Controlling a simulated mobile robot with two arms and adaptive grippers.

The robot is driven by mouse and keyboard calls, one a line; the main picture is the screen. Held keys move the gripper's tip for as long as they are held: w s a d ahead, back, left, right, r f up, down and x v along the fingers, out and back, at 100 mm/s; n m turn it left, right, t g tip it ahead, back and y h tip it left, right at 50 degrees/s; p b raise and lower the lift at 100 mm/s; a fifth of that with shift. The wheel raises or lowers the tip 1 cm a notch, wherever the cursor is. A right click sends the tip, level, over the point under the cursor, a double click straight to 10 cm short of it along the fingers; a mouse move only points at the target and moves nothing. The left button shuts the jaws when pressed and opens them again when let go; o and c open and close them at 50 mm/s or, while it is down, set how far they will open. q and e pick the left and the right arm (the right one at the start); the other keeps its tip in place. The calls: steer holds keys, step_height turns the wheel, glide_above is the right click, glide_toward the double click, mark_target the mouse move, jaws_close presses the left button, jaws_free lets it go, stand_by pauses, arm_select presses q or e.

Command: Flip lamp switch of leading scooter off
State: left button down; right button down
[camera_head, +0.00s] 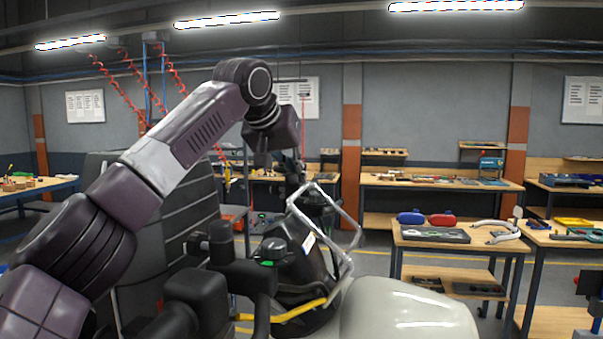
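A scooter stands close in front of me, with a pale cream body (405,312), a black front part (298,262) and a chrome tube frame (350,240). Its dark handlebar controls (210,245) show at lower centre. A small black housing with a green mark (270,251) sits on them; it may be the lamp switch, but its position is too small to read. My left arm arches over from the left. My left gripper (294,170) hangs dark and small beyond the handlebar, apart from the green-marked housing; its fingers blend into the background. My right gripper is not in view.
A wooden bench (450,243) at right holds a blue case, a red case (443,219) and a grey tray. Workbenches with tools line the back wall. A yellow bar (295,311) crosses low by the scooter. Open floor lies between scooter and bench.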

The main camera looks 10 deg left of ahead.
arm_select(q)
steer(key=shift+a+f, duration=0.25)
steer(key=shift+w+r+p, duration=0.1)
steer(key=shift+r+p, duration=0.3)
steer(key=shift+p, duration=0.2)
step_height(320, 180, up, 4)
steer(key=p, duration=0.4)
steer(key=shift+a+f, duration=0.1)
steer(key=s, duration=0.1)
steer(key=r+b, duration=0.1)
steer(key=s+b, duration=0.1)
steer(key=shift+s+d+r, duration=0.25)
steer(key=shift+s, duration=0.05)
steer(key=d+b+v, duration=0.1)
steer(key=b+v, duration=0.1)
steer(key=v, duration=0.5)
steer(key=shift+r, duration=0.25)
steer(key=shift+w+a, duration=0.15)
